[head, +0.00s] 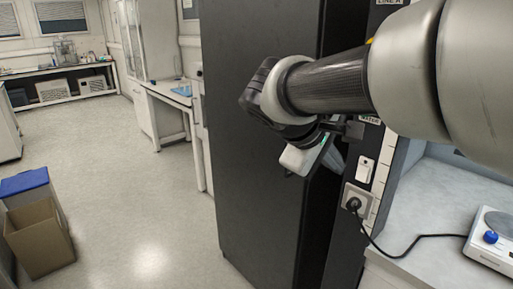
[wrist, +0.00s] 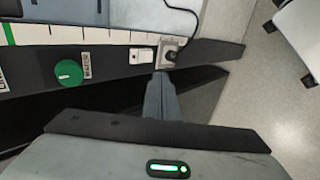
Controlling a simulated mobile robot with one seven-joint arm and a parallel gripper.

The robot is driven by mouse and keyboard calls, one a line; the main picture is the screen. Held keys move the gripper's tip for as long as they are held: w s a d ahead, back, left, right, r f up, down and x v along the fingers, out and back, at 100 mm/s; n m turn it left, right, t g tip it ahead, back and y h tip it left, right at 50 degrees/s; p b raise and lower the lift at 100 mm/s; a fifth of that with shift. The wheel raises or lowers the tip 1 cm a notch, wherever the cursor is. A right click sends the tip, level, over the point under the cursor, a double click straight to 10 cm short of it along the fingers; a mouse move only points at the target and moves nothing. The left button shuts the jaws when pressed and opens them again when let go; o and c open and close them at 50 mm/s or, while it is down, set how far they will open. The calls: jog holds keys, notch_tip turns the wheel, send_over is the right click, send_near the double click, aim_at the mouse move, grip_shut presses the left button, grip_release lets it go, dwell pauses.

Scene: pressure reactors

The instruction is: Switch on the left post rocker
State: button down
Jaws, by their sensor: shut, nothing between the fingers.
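The rocker (head: 366,169) is a small white switch on the narrow dark post (head: 381,167), just above a socket with a black plug (head: 354,203). It also shows in the wrist view (wrist: 141,56), beside the socket (wrist: 171,50). I cannot tell which way the rocker is tipped. My gripper (wrist: 161,80) is shut and empty. In the wrist view its fingertips appear just below the gap between rocker and socket; whether they touch anything is unclear. In the head view my gripper (head: 334,163) is left of the rocker, its fingers partly hidden.
A green round knob (wrist: 68,73) sits on the same post, left of the rocker in the wrist view. A black cable (head: 405,246) runs from the plug to a white device with a blue knob (head: 490,238) on the bench. A tall dark cabinet (head: 250,140) stands left of the post.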

jog(key=b, duration=0.2)
send_near(360, 179)
notch_tip(360, 179, down, 3)
jog(key=shift+w+d+f, duration=0.2)
jog(key=shift+w+d, duration=0.45)
jog(key=shift+d, duration=0.2)
jog(key=shift+w+d+f, duration=0.2)
jog(key=shift+w+d, duration=0.4)
jog(key=shift+d, duration=0.25)
jog(key=shift+d+f, duration=0.1)
jog(key=shift+f, duration=0.05)
jog(key=shift+w, duration=0.1)
